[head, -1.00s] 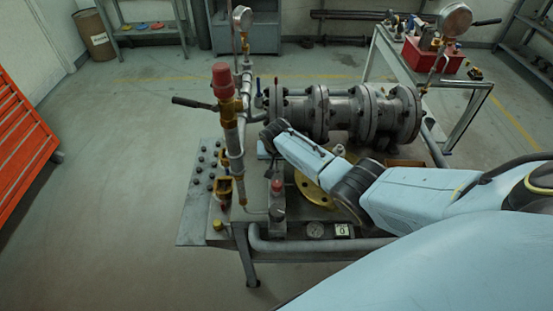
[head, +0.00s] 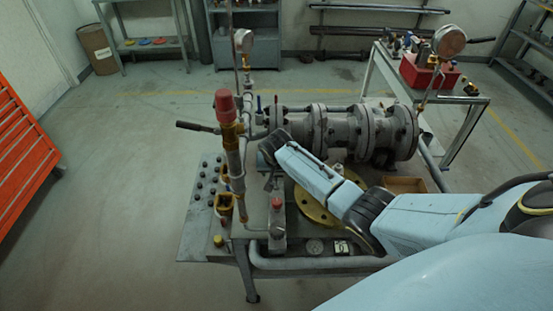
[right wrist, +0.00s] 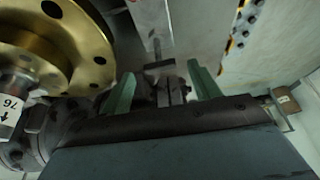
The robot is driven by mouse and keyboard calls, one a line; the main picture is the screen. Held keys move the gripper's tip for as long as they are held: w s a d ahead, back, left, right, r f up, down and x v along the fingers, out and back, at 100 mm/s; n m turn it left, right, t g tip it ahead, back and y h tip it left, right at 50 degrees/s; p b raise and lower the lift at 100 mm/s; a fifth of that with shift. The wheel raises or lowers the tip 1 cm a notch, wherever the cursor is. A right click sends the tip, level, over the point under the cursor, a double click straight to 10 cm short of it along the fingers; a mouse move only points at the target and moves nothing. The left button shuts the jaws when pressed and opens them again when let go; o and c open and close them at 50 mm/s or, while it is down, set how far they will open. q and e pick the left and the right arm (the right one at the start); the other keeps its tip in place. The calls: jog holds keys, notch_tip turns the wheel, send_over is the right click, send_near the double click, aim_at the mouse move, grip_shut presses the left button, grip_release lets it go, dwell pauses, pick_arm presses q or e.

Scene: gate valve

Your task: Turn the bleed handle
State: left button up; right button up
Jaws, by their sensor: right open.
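A dark lever handle (head: 197,127) sticks out to the left from the upright pipe with the red cap (head: 223,103); which handle is the bleed handle is not marked. My right gripper (right wrist: 162,88) is open, with two green fingers apart. In the right wrist view a dark bar-shaped part (right wrist: 158,62) shows just beyond the fingers and between them, apart from both; I cannot tell what it is. In the head view my right arm ends right of the upright pipe, in front of the flanged valve body (head: 345,130), and its fingers are mostly hidden. My left gripper is not in view.
A brass flange (head: 318,207) lies on the bench below my right arm and also shows in the wrist view (right wrist: 60,35). A gauge (head: 243,40) stands behind the red-capped pipe. A side table (head: 380,62) carries a red toolbox (head: 430,72). The floor at left is clear.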

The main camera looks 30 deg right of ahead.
jog(key=p+v, duration=0.1)
jog(key=v, duration=0.7)
jog(key=shift+r, duration=0.1)
jog(key=s+a+f+n+y, duration=0.15)
jog(key=s+a, duration=0.25)
jog(key=s, duration=0.4)
jog(key=s+a+f+n, duration=0.1)
jog(key=s+a+n, duration=0.2)
jog(key=s, duration=0.5)
jog(key=s+a+r+n+y, duration=0.1)
jog(key=s+r+n, duration=0.1)
jog(key=s, duration=0.5)
jog(key=s+a+r+n, duration=0.2)
jog(key=s+r, duration=0.1)
jog(key=s, duration=0.5)
notch_tip(320, 180, down, 32)
jog(key=s+g+b, duration=0.2)
jog(key=b, duration=0.5)
jog(key=s+d+f+b, duration=0.1)
jog(key=s+f+b, duration=0.1)
jog(key=s+f, duration=0.6)
jog(key=s+d+f+g+b, duration=0.1)
jog(key=s+d+f+b, duration=0.1)
jog(key=s+f, duration=0.6)
notch_tip(320, 180, down, 4)
jog(key=shift+d+f+b, duration=0.1)
jog(key=shift+d+b, duration=0.05)
jog(key=shift+b, duration=0.5)
